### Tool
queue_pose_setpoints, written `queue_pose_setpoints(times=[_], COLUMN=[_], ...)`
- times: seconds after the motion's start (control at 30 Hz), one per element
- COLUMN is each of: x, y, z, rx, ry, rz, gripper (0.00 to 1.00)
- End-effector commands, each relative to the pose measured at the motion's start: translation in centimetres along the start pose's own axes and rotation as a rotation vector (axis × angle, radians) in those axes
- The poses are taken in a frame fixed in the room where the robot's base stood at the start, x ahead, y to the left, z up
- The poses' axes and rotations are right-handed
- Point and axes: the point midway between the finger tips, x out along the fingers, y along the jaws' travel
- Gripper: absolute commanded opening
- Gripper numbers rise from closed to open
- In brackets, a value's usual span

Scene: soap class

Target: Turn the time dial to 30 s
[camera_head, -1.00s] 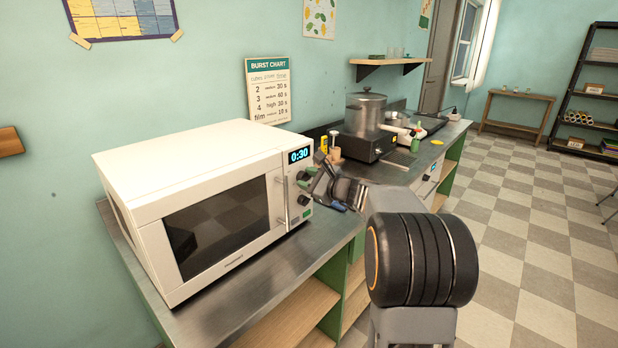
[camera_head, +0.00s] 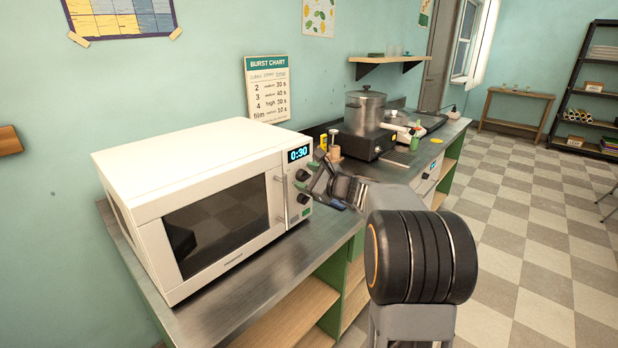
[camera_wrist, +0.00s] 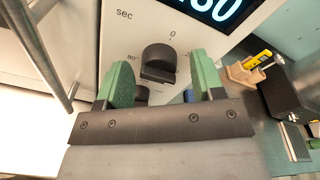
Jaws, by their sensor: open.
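The white microwave (camera_head: 190,170) stands on the metal counter, and its display (camera_head: 298,154) reads 0:30. The dark time dial (camera_head: 302,175) is the upper knob on its panel. In the wrist view the time dial (camera_wrist: 159,60) is marked "sec", with 0 above it and 90 at its left. My gripper (camera_head: 313,181) is open beside the panel. In the wrist view my gripper's (camera_wrist: 162,80) green fingers stand apart to either side of the dial, with gaps visible. A lower knob (camera_wrist: 141,93) is partly hidden behind my gripper.
The vertical door handle (camera_head: 285,203) is close left of the dials. A burst chart (camera_head: 267,90) hangs behind. Checkered floor lies open at the right.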

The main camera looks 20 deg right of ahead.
Motion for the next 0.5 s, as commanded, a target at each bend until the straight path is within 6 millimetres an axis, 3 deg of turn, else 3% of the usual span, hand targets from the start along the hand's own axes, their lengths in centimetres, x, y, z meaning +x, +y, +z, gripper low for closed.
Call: queue_pose_setpoints(times=[0.17,0.5], x=[-1.3,-8.1], y=[-0.1,-0.1], z=[-0.1,0.0], rx=[0.0,-0.001], ry=[0.001,0.002], rz=[-0.003,-0.005], gripper=[0.62,0.62])
